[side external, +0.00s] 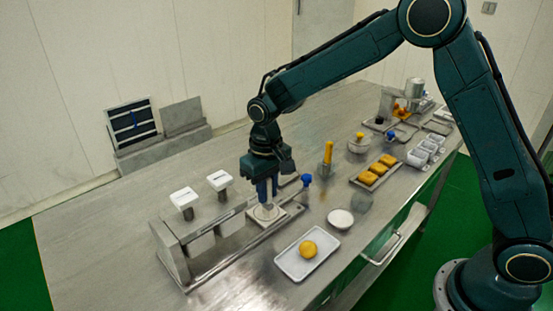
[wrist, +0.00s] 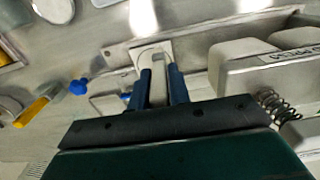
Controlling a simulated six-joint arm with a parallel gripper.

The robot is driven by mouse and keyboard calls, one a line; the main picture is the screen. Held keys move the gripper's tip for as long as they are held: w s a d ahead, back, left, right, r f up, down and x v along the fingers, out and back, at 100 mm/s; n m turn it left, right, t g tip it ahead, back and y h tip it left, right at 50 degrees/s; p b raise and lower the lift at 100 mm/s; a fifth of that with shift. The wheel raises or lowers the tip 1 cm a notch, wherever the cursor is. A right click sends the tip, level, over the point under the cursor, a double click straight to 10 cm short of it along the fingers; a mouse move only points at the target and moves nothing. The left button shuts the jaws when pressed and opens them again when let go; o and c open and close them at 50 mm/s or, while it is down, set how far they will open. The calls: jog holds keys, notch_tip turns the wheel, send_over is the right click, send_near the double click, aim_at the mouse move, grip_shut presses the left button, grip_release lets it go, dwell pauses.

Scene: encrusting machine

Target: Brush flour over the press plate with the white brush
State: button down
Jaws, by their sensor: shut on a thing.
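My gripper (side external: 267,198) points down over the pale press plate (side external: 265,213) on the metal rail at the front of the machine. Its two blue fingers, also seen in the wrist view (wrist: 161,72), are shut on a narrow pale thing (wrist: 157,96), which looks like the white brush. The fingers hide most of it, and I cannot tell whether its lower end touches the plate. A round white dish (side external: 340,218), perhaps of flour, stands to the right of the plate.
Two white press blocks (side external: 185,197) (side external: 219,180) stand close on the left. A yellow-handled tool (side external: 328,153) and a blue knob (side external: 306,180) stand on the right. The back left of the table is clear.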

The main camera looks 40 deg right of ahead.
jog(key=shift+f, duration=0.45)
jog(key=shift+w+f, duration=0.5)
jog(key=shift+w, duration=2.1)
jog(key=shift+s, duration=2.65)
jog(key=shift+w, duration=2.65)
jog(key=shift+s+d, duration=0.1)
jog(key=shift+d, duration=1.7)
jog(key=shift+s+a, duration=0.1)
jog(key=shift+s, duration=2.45)
jog(key=shift+w, duration=2.65)
jog(key=shift+s, duration=2.6)
notch_tip(320, 180, up, 8)
